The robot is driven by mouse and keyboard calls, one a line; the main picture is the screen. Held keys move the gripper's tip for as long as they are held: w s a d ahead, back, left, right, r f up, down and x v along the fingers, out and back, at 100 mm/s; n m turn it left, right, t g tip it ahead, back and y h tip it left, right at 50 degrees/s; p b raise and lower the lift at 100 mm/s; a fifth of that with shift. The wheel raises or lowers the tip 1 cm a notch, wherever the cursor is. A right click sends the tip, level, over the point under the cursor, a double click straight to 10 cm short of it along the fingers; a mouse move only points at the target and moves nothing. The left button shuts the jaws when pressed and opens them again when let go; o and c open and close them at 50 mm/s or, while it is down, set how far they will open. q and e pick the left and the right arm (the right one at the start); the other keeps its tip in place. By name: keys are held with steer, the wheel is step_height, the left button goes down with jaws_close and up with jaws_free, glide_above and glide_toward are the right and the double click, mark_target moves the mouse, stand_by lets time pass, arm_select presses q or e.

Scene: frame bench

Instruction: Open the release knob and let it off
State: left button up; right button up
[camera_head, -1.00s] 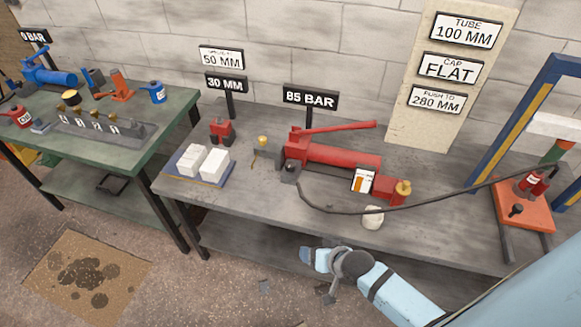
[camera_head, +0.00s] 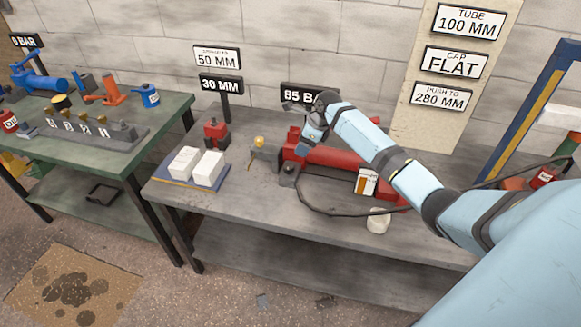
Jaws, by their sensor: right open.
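The red hand pump (camera_head: 335,156) lies on the grey bench behind my right arm. A dark block (camera_head: 288,176) sits at its left front end, with the black hose leading from it. My right gripper (camera_head: 301,131) is open and empty, with its fingers pointing down over the pump's left end. I cannot tell whether it touches the pump. My forearm hides the pump's right end, where a brass knob showed earlier, and most of its lever. I cannot make out the release knob now. My left gripper is not in view.
The 85 BAR sign (camera_head: 309,96) stands behind my right gripper. A brass fitting (camera_head: 260,142), white blocks (camera_head: 209,168) and a red cylinder (camera_head: 216,133) are to its left. A white cup-like object (camera_head: 378,222) stands near the front edge.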

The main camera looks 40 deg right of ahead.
mark_target(290, 166)
steer(key=b+x, duration=0.1)
steer(key=x, duration=0.9)
steer(key=shift+a+f, duration=0.1)
steer(key=shift+x, duration=0.8)
steer(key=shift+c, duration=0.2)
